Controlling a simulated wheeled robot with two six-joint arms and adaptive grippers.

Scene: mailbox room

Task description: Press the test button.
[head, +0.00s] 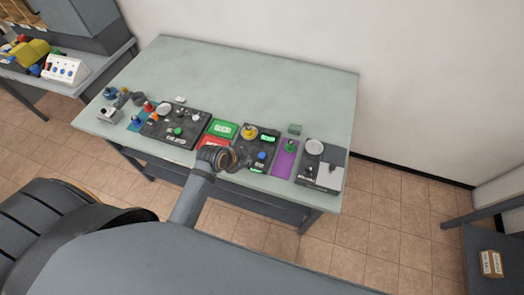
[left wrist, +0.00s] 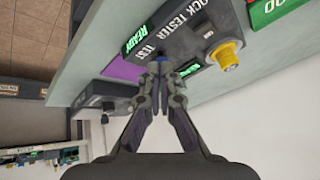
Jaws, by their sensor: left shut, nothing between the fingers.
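The dark lock tester panel (head: 247,147) lies near the table's front edge. It carries a yellow knob (head: 249,132), a blue button (head: 262,155) and lit green displays. In the left wrist view the panel (left wrist: 185,30) shows the words "LOCK TESTER", "READY" and "TEST". The TEST label (left wrist: 150,50) is just past my fingertips. My left gripper (head: 238,162) is shut and empty, over the front part of the panel; its closed fingertips (left wrist: 160,66) also show in the left wrist view. They partly cover the blue button (left wrist: 190,70), and I cannot tell whether they touch it.
On the table (head: 250,80), a larger dark panel (head: 175,127) and green and red plates (head: 221,128) lie left of the tester. A purple mat (head: 286,158) and a grey device (head: 321,168) lie right. The back of the table is mostly clear.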

